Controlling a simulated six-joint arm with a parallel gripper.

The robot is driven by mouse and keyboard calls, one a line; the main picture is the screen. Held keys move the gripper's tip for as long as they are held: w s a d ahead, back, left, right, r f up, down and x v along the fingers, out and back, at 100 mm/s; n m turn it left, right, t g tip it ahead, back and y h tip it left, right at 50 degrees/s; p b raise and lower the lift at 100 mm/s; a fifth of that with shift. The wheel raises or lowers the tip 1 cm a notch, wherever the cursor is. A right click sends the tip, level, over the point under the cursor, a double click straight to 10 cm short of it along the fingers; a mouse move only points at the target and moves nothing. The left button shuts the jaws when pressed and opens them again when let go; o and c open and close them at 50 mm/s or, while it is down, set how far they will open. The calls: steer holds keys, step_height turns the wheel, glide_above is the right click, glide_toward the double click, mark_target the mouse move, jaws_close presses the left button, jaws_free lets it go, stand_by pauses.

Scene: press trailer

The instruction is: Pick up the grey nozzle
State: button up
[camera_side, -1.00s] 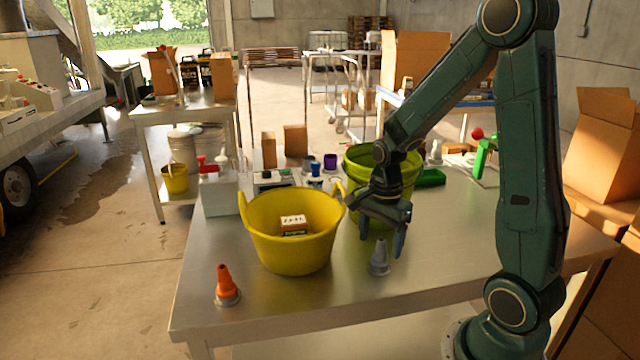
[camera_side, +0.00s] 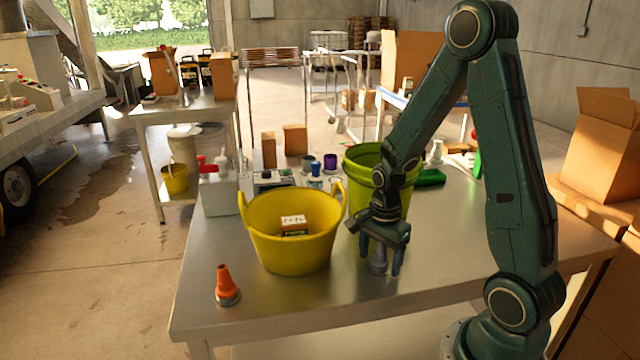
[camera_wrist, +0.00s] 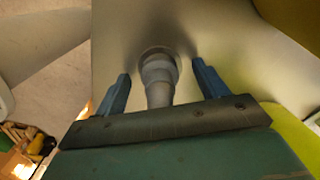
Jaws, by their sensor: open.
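The grey nozzle (camera_side: 378,262) stands upright on the metal table, a cone on a round base. My gripper (camera_side: 379,270) points down over it, with one finger on each side of the nozzle. In the wrist view the nozzle (camera_wrist: 158,78) lies between the two blue fingers of my gripper (camera_wrist: 161,88), with a gap on both sides. The gripper is open and holds nothing. In the side view the fingers hide part of the nozzle's sides.
A yellow tub (camera_side: 290,252) holding a small box (camera_side: 293,226) stands left of my gripper. A green bucket (camera_side: 362,165) stands close behind it. An orange nozzle (camera_side: 225,285) is at the front left. The table (camera_side: 320,312) in front is clear.

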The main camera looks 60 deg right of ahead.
steer(key=c, duration=1.1)
steer(key=shift+r, duration=0.25)
steer(key=c, duration=0.4)
steer(key=shift+r, duration=0.3)
jaws_close()
step_height(320, 180, up, 19)
